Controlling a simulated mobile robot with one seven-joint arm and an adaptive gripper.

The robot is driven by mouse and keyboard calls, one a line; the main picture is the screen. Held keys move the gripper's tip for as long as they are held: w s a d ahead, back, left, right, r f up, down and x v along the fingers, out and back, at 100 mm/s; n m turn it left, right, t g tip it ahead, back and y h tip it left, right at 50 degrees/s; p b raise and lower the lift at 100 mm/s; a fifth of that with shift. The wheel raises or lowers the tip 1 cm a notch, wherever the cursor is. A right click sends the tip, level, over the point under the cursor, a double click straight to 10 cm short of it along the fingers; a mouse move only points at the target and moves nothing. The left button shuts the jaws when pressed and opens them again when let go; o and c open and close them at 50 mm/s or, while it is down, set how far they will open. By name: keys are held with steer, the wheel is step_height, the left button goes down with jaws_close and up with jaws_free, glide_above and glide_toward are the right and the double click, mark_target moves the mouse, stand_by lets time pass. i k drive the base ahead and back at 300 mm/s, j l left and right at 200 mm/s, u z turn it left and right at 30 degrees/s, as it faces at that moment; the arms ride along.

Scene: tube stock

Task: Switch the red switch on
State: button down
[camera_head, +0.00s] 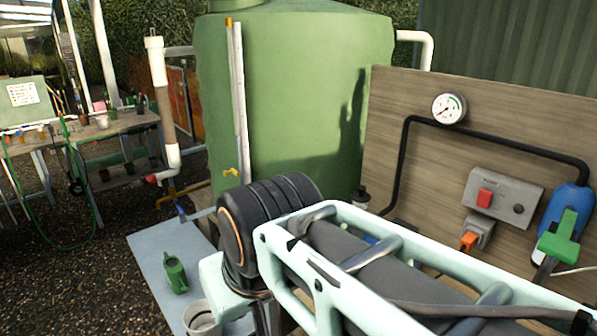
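The red switch (485,198) is a small red rocker on a grey box (518,202) fixed to the wooden board at the right. I cannot tell from this view which way the switch is set. My arm, pale with a black joint, crosses the lower middle of the picture, below and left of the box. My gripper is not in view.
An orange plug (469,241) sits in a grey socket below the box. A blue device (565,211) with a green handle (560,238) stands right of it. A gauge (448,108) and black pipe (480,139) are above.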

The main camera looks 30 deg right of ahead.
mark_target(484, 196)
steer(key=l+z, duration=0.2)
steer(key=z, duration=2.05)
steer(key=k+l, duration=0.1)
steer(key=i+j, duration=0.05)
